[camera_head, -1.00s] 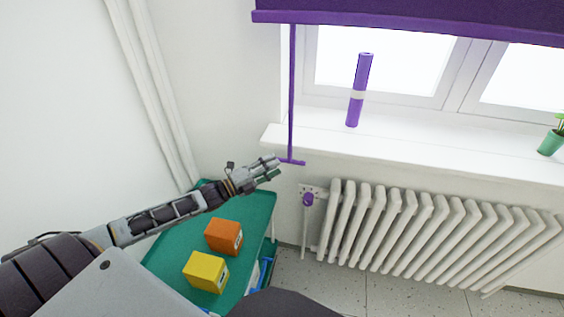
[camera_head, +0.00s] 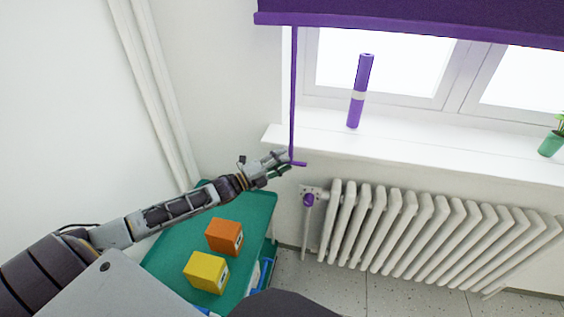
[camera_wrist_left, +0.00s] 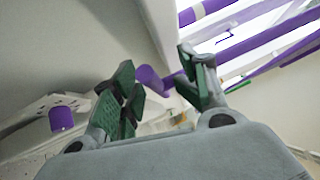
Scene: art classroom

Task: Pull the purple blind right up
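The purple blind (camera_head: 420,22) hangs over the top of the window, its lower edge well above the sill. A thin purple pull strap (camera_head: 293,90) hangs from its left end to a short crossbar handle (camera_head: 299,164) just below sill height. My left gripper (camera_head: 280,164) is at the handle, its fingertips reaching the strap's lower end. In the left wrist view the green-padded fingers (camera_wrist_left: 160,92) stand apart, with a purple piece (camera_wrist_left: 150,80), apparently the handle, showing between them. Whether they touch it cannot be told. My right gripper is not in view.
A green trolley (camera_head: 262,205) with an orange box (camera_head: 224,237) and a yellow box (camera_head: 206,272) stands below my left arm. A white radiator (camera_head: 420,230) with a purple valve knob (camera_head: 309,200) is right of it. A purple roll (camera_head: 360,92) and potted plant (camera_head: 551,142) stand on the sill.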

